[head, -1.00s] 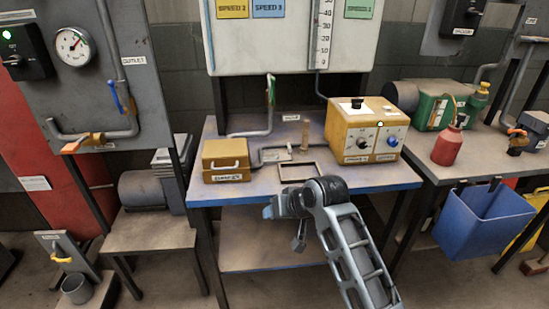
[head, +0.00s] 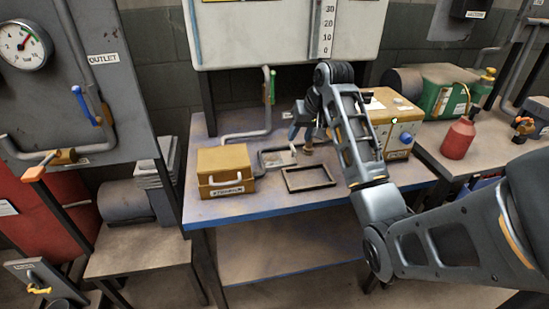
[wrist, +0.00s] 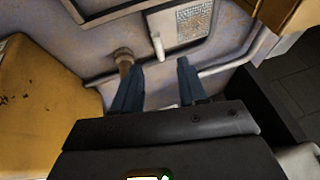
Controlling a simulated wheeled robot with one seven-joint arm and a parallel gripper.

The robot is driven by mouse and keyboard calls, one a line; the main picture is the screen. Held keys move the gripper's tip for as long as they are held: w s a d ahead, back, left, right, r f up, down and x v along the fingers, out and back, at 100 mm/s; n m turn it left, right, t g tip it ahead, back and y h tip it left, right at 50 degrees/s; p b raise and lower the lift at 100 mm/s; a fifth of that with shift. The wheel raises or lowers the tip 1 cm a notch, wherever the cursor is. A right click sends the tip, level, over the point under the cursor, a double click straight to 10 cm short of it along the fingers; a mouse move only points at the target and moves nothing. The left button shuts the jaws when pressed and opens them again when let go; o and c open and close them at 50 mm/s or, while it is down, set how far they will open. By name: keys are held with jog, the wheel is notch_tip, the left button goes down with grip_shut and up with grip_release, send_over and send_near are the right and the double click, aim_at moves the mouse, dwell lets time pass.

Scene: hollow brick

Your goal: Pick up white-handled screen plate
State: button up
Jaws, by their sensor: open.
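The screen plate (head: 279,158) lies on the workbench, a small grey mesh panel in a pale frame, between the yellow box and my gripper. In the wrist view its mesh (wrist: 194,22) is at the top, with the upright white handle (wrist: 157,46) at its left edge. My gripper (wrist: 157,74) is open and empty. Its two blue-grey fingers point toward the plate, and the handle shows between and just beyond the fingertips. In the head view my gripper (head: 296,126) is above the back of the bench, partly hidden by my arm.
An empty dark rectangular frame (head: 309,178) lies in front of the plate. A yellow box with a white handle (head: 225,171) stands at left; a yellow control box (head: 398,135) stands at right. A wooden peg (wrist: 124,57) stands close beside one finger. A pipe (head: 245,134) runs behind.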

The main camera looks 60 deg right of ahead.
aim_at(277, 157)
jog(key=shift+x, duration=3.15)
jog(key=shift+s+a+f, duration=0.1)
jog(key=shift+s+a, duration=0.05)
grip_shut()
